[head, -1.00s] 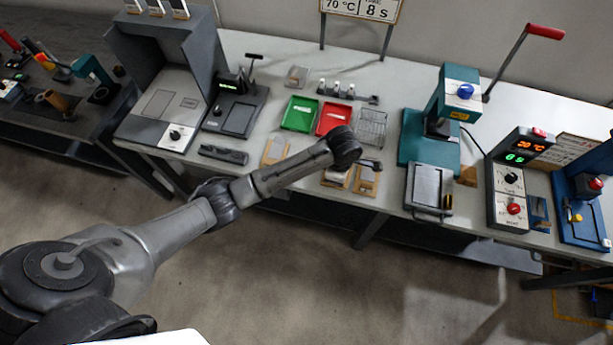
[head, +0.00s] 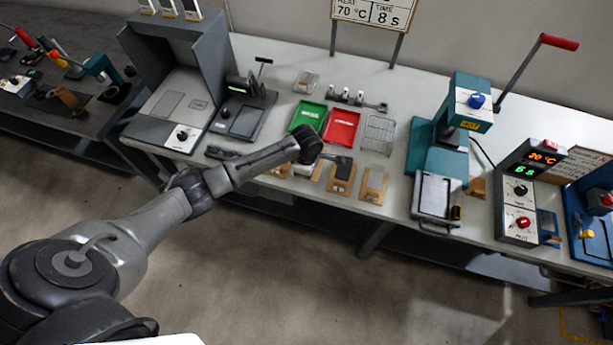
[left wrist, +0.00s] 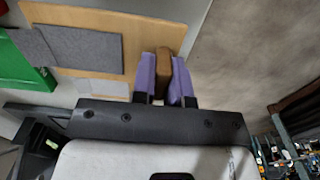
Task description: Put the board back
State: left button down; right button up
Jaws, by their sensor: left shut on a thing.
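Several small wooden boards with grey pieces lie in a row along the table's front edge in the head view. The rightmost board (head: 374,185) is uncovered by my arm; the board left of it (head: 343,184) is partly under my left gripper (head: 342,160). In the left wrist view, my left gripper (left wrist: 165,78) has its purple fingertips shut on a brown block (left wrist: 163,77) at the edge of a wooden board (left wrist: 120,28). A grey flat piece (left wrist: 83,48) lies on that board. Whether the board is lifted off the table I cannot tell. My right gripper is not in view.
Behind the boards are a green tray (head: 306,116), a red tray (head: 341,126) and a wire rack (head: 378,135). A teal press (head: 440,140) stands to the right and a grey hooded station (head: 175,80) to the left. The floor in front is clear.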

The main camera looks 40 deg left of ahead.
pick_arm(q)
notch_tip(320, 180, down, 4)
jog(key=shift+r+b, duration=0.2)
jog(key=shift+b, duration=0.3)
jog(key=shift+f, duration=0.15)
jog(key=shift+f, duration=0.1)
jog(key=c, duration=1.1)
grip_release()
